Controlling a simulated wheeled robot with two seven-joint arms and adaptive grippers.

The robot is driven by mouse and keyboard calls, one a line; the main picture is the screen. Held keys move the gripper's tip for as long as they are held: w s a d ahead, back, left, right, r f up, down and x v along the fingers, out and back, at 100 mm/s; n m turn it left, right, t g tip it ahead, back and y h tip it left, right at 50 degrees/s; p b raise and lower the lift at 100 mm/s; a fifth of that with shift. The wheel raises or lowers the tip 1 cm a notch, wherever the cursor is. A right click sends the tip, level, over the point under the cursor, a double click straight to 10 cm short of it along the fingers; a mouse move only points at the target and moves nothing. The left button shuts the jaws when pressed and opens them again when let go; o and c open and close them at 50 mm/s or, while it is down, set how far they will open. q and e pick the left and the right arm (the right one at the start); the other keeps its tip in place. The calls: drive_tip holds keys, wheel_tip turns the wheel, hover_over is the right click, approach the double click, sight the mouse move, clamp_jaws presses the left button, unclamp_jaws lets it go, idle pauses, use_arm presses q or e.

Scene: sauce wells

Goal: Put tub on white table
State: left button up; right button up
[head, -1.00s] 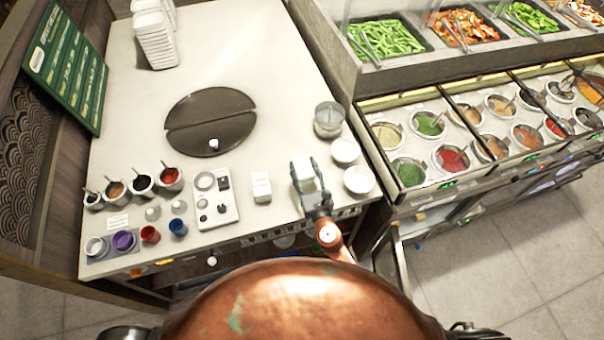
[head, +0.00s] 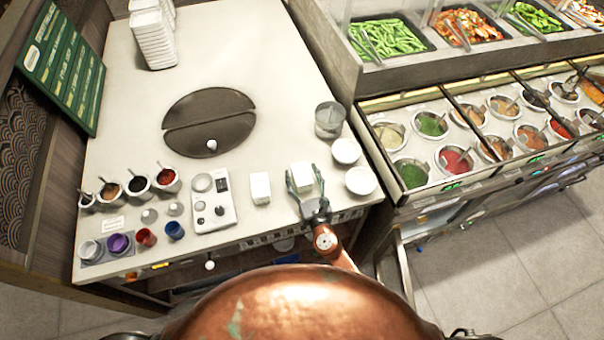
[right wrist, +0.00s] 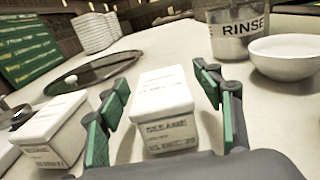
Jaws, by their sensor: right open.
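A white lidded tub (head: 303,176) stands upright on the white table (head: 280,75) near its front edge. In the right wrist view the same tub (right wrist: 163,108) has dark print on its front that seems to read "SESAME". My right gripper (head: 304,177) is open, with its green-padded fingers on either side of the tub. In the right wrist view gaps show between the fingers (right wrist: 165,110) and the tub. A second, similar white tub (head: 260,188) stands to the left, also in the right wrist view (right wrist: 50,132). My left gripper is not in view.
White bowls (head: 346,151) and a clear rinse container (head: 329,120) stand right of the gripper. A control panel (head: 212,200) and several sauce cups (head: 138,184) are to the left. The table behind the tubs is clear up to the dark round lid (head: 209,122).

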drive_tip(key=shift+r, duration=0.1)
drive_tip(key=v, duration=1.2)
drive_tip(key=shift+r, duration=0.1)
